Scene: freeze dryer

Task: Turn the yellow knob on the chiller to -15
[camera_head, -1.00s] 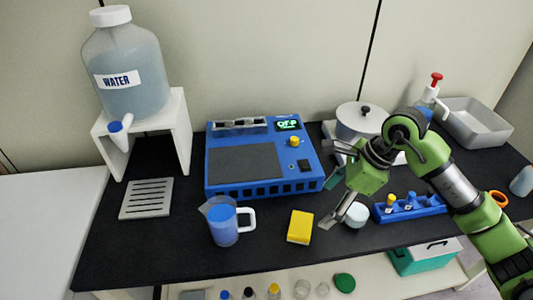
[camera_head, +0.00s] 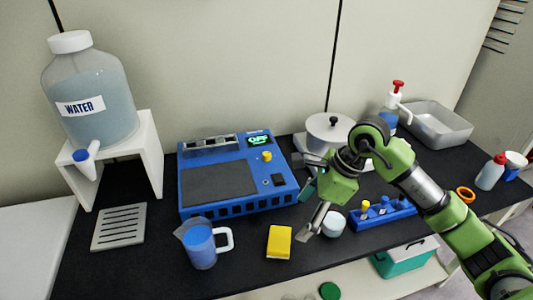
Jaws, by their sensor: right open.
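The blue chiller (camera_head: 225,204) sits on the black bench, left of centre. Its yellow knob (camera_head: 267,156) is on the right part of the top panel, below a small green-lit display (camera_head: 259,140). The display is too small to read. My right gripper (camera_head: 306,196) is open and empty, its fingers pointing left. It is to the right of the chiller, apart from the knob. My left gripper is not in view.
A yellow sponge-like block (camera_head: 279,242) and a jug of blue liquid (camera_head: 203,245) stand in front of the chiller. A white-lidded pot (camera_head: 328,128) is behind my gripper. A blue rack (camera_head: 382,214) lies right. A water tank (camera_head: 90,105) stands left.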

